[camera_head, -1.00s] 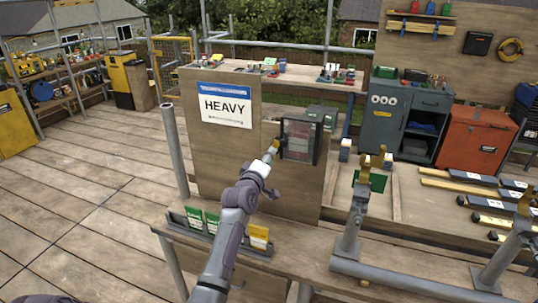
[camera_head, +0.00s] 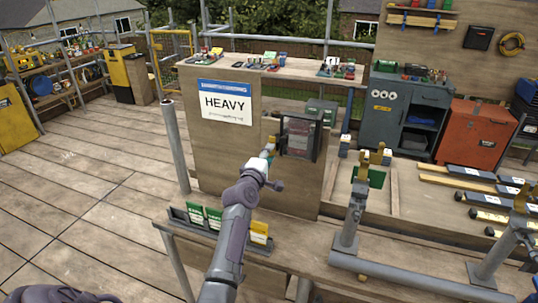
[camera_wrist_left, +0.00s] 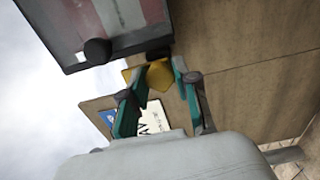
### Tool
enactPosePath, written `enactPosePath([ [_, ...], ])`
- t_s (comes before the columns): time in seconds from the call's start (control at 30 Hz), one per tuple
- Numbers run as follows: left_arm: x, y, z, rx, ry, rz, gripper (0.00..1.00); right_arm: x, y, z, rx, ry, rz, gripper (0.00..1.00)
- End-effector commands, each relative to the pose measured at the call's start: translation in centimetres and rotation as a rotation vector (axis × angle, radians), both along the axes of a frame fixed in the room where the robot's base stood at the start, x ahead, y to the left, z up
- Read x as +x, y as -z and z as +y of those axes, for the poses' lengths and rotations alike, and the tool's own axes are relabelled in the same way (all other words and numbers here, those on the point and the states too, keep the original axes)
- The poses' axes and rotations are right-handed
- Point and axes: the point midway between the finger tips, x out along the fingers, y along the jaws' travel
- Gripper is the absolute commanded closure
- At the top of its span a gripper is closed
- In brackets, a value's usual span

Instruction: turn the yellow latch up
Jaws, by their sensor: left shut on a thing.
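The yellow latch (camera_wrist_left: 159,75) shows in the left wrist view, beside the dark frame of a glass-fronted box (camera_wrist_left: 125,45). My left gripper (camera_wrist_left: 155,88) is shut on the latch, with one green-edged finger on each side of it. In the head view my left gripper (camera_head: 270,148) is at the left edge of the box (camera_head: 301,136), which is mounted on a wooden panel. The latch is small and mostly hidden there, so its exact angle is hard to tell. The box door looks closed. My right gripper is not in view.
The wooden panel (camera_head: 222,148) carries a white and blue HEAVY sign (camera_head: 226,103). Green and yellow cards (camera_head: 214,218) stand in a rack on the bench below. Metal stands (camera_head: 352,212) with yellow tops are to the right. A round knob (camera_wrist_left: 97,51) sticks out from the box.

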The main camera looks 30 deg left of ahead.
Motion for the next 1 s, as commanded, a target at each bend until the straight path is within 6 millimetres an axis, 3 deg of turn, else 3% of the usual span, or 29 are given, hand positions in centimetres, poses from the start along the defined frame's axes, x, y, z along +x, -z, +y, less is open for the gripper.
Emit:
enactPosePath([
  [0.17,0.0,0.1,0.0,-0.002,0.0,0.001,1.0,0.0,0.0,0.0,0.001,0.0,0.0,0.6],
  [0.2,0.0,0.1,0.0,-0.002,0.0,0.001,0.66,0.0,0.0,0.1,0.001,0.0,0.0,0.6],
  [0.33,0.0,0.1,0.0,-0.001,0.0,0.002,0.45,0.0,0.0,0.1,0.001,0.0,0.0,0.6],
  [0.73,-0.7,0.1,-0.2,0.0,0.0,0.001,0.45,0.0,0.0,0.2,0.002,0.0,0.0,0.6],
  [1.0,-5.6,0.2,-1.3,0.0,-0.001,0.002,0.45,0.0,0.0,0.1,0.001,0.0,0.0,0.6],
])
